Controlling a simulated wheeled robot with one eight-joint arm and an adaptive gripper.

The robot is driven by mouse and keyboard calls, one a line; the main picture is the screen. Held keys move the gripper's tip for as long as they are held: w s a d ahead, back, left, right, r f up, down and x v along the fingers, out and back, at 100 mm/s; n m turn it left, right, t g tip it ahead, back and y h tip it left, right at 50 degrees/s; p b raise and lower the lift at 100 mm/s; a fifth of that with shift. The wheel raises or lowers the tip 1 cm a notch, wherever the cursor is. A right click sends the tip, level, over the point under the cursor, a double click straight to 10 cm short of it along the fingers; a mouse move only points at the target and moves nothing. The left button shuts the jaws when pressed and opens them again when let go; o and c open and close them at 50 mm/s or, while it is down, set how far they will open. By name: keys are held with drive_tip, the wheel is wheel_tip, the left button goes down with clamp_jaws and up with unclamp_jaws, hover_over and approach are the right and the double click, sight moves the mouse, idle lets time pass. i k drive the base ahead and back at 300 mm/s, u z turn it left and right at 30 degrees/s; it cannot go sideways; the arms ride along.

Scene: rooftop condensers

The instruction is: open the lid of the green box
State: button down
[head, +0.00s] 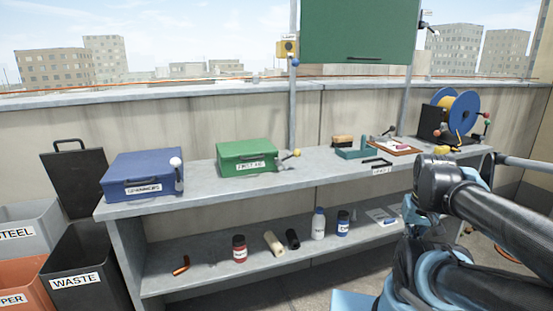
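The green box (232,172) stands on the grey workbench, left of the bench's middle. Its lid (245,149) is down and looks closed. A white label (250,166) is on its front; it seems to read FIRST AID. A small lever with a yellow-orange knob (296,153) sticks out at the box's right front corner. My arm shows at the right, in front of the bench's right part and well apart from the green box. My gripper cannot be made out in the head view.
A blue box (143,165) labelled SPANNERS with a white-knobbed lever stands left on the bench (205,190). A clipboard (395,147), a teal tool and a blue cable reel (462,110) are to the right. Bottles stand on the lower shelf (215,267). Bins, one marked WASTE (85,262), stand at left.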

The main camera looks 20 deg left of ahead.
sight(240, 150)
drive_tip(key=u, duration=3.5)
drive_tip(key=k, duration=0.6)
drive_tip(key=z, duration=1.2)
